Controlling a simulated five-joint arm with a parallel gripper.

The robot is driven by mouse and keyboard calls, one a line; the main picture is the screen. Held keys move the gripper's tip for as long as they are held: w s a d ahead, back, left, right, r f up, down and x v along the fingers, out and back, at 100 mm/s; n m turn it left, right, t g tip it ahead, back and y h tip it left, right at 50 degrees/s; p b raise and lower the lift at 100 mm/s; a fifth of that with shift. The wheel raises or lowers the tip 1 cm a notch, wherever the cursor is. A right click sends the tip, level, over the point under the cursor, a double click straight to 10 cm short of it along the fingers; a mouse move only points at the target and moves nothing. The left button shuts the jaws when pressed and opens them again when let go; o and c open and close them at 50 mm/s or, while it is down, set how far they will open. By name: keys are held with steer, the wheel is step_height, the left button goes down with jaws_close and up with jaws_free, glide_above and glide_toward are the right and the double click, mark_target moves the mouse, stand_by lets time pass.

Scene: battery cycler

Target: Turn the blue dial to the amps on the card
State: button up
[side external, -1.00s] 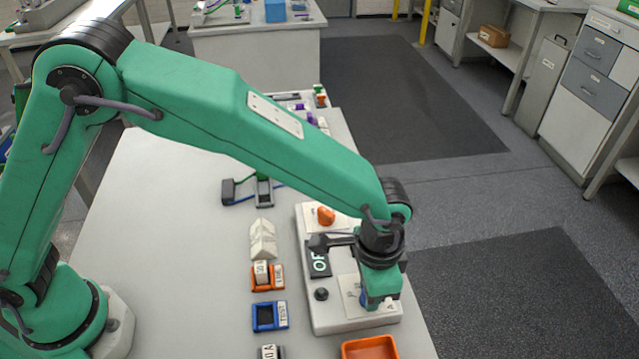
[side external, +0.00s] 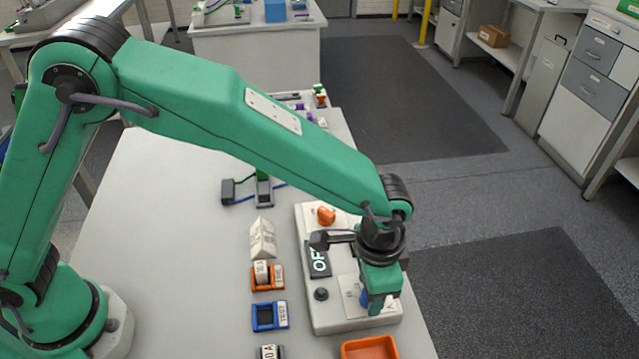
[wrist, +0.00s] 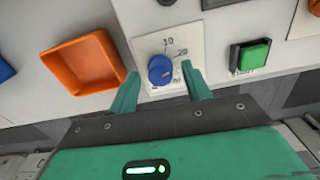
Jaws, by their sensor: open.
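The blue dial (wrist: 160,70) sits on a white scale plate (wrist: 184,39) in the wrist view, with the marks 10 and 20 readable above it. My gripper (wrist: 160,84) is open, its two green fingers apart on either side of the dial's lower part. I cannot tell whether either finger touches it. In the side view my gripper (side external: 376,308) points down over the near end of the grey cycler box (side external: 330,323), and a bit of the blue dial (side external: 364,299) shows beside the fingers. A white folded card (side external: 262,238) stands on the table; its writing is not readable.
An orange dial (side external: 326,215) is at the box's far end, with an OFF display (side external: 318,259) and a black knob (side external: 321,294) nearer. An orange tray (side external: 370,348) lies close to the near end. Orange (side external: 267,277) and blue (side external: 269,316) holders stand left of the box.

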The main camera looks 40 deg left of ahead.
steer(key=shift+r, duration=3.7)
steer(key=shift+w+a+r, duration=0.1)
steer(key=shift+a, duration=0.1)
steer(key=a+r+n+t, duration=0.1)
steer(key=a+r, duration=0.3)
steer(key=a, duration=0.3)
steer(key=a+r+n+t+h, duration=0.1)
steer(key=a+r+n, duration=0.1)
steer(key=a+r, duration=0.35)
steer(key=a+r+n+t, duration=0.1)
steer(key=a+r, duration=0.1)
steer(key=a, duration=0.6)
steer(key=s+a+n+t+y, duration=0.1)
steer(key=s+a+n, duration=0.4)
steer(key=s+a, duration=0.7)
steer(key=shift+a+t, duration=0.8)
steer(key=shift+a, duration=0.8)
